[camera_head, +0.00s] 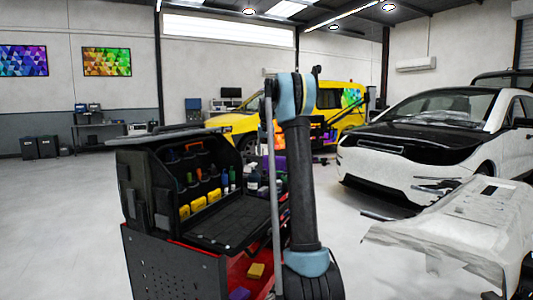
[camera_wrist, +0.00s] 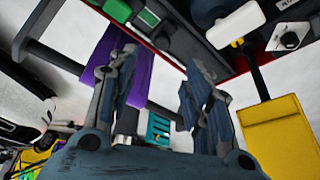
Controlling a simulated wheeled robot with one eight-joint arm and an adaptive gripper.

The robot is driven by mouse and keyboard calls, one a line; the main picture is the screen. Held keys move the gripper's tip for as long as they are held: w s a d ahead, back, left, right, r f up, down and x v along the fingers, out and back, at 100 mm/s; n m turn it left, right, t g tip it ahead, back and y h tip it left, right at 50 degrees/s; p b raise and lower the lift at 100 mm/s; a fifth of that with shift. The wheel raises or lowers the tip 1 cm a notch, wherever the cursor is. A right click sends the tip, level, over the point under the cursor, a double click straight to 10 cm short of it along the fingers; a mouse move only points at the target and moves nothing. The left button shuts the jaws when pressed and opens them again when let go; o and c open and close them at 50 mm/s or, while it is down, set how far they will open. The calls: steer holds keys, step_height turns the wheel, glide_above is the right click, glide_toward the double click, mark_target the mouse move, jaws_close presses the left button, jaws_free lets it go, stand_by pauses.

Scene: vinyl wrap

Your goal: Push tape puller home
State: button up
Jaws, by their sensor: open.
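My gripper (camera_wrist: 158,72) shows in the wrist view with its two dark fingers apart and nothing visibly held between them. I cannot tell for sure which item is the tape puller. A small teal piece (camera_wrist: 158,128) shows between the fingers, farther off. A purple strip (camera_wrist: 116,64) runs behind the left finger. In the head view my arm stands upright in front of the tool cart, and the gripper cannot be made out there.
The red cart (camera_head: 172,262) carries an open black tool case (camera_head: 131,190) with bottles and yellow boxes. A yellow block (camera_head: 256,271) lies on its red shelf. A wrapped car panel (camera_head: 455,230) stands at the right, before a white car (camera_head: 430,140). Floor at left is clear.

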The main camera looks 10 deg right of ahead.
steer(key=shift+w+f, duration=0.2)
steer(key=shift+f, duration=0.05)
steer(key=c, duration=0.9)
steer(key=w+n+y, duration=0.1)
steer(key=w+f+n+t+y, duration=0.1)
steer(key=n, duration=0.1)
steer(key=w+n+t+y, duration=0.1)
steer(key=shift+f+n, duration=0.3)
jaws_close()
steer(key=w+a+f, duration=0.1)
steer(key=w+f, duration=0.1)
steer(key=w+a+f+n+y, duration=0.1)
steer(key=w+f, duration=0.2)
steer(key=w+a+f+n+t, duration=0.1)
steer(key=w+f, duration=0.1)
steer(key=shift+w+f, duration=0.15)
steer(key=shift+w, duration=0.1)
steer(key=shift+s+d+f, duration=0.15)
steer(key=shift+s+d, duration=0.1)
steer(key=shift+d, duration=0.05)
steer(key=shift+s+d, duration=0.25)
steer(key=shift+s, duration=0.35)
steer(key=shift+s+d+f, duration=0.15)
steer(key=shift+s+d, duration=0.35)
steer(key=shift+s, duration=0.35)
